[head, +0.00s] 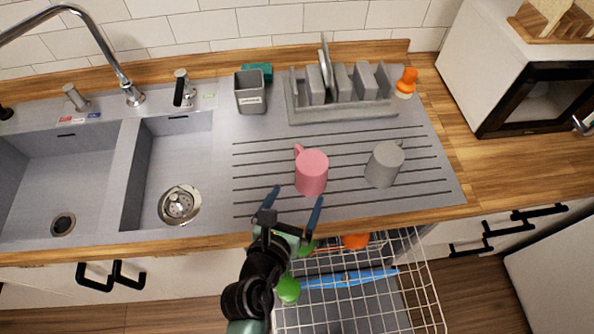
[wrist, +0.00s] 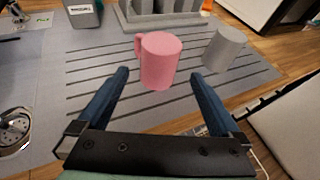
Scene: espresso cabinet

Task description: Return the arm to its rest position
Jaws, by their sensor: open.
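My gripper (head: 293,209) is open and empty, low over the front edge of the grey drainboard (head: 262,170). In the wrist view its two blue fingers (wrist: 155,86) are spread apart. A pink mug (head: 311,174) stands upright on the drainboard just beyond the fingertips; it also shows in the wrist view (wrist: 159,62), between and beyond the fingers. The fingers do not appear to touch it. A grey mug (head: 384,164) stands to the right of the pink one, with its handle at the back.
An open dishwasher rack (head: 422,276) lies below the counter edge, with green and orange items under my arm. A dish rack (head: 342,114) and a grey holder (head: 250,92) stand at the back. The sink (head: 62,165) and tall faucet (head: 132,95) are left. A white microwave (head: 500,50) stands right.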

